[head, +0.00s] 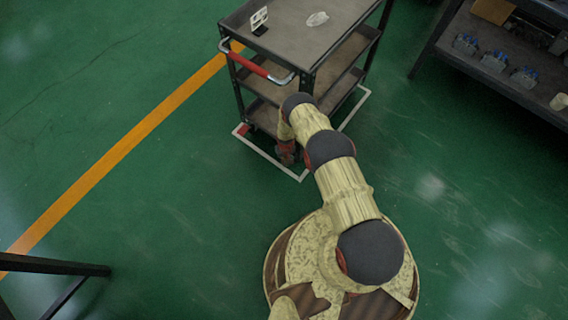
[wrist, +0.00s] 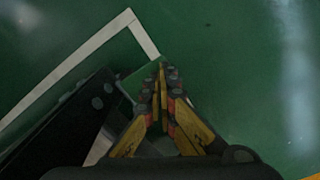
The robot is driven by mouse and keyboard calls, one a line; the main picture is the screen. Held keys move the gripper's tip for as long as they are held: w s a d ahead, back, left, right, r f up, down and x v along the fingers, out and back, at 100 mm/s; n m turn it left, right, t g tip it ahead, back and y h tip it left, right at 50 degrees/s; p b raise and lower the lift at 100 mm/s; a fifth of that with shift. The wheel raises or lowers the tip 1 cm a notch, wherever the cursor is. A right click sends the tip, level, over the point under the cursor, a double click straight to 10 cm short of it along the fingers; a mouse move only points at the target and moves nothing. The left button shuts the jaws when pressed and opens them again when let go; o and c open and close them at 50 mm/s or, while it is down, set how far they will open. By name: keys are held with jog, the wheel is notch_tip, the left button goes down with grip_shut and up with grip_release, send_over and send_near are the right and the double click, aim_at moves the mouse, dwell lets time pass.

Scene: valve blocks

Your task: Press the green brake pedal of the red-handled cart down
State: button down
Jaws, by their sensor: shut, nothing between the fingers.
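The cart with the red handle (head: 258,68) stands at the top middle of the head view, with three dark shelves. My arm reaches to its near lower side. My gripper (head: 287,157) is low beside the cart's near corner, small and partly hidden by the arm. In the wrist view my gripper (wrist: 162,72) has its fingertips together with nothing between them. A brighter green plate, which looks like the brake pedal (wrist: 134,83), shows just left of the fingertips and is partly covered by them. I cannot tell whether they touch or how far the pedal is tilted.
A white floor outline (head: 301,177) surrounds the cart's foot. The cart's top shelf (head: 290,35) holds a small sign and a clear item. A dark rack (head: 450,50) with several parts stands at right. Green floor on the left is open, crossed by an orange line (head: 130,138).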

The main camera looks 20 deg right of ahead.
notch_tip(320, 180, up, 8)
jog(key=p, duration=0.4)
dwell(0.6)
jog(key=shift+f, duration=0.1)
dwell(0.4)
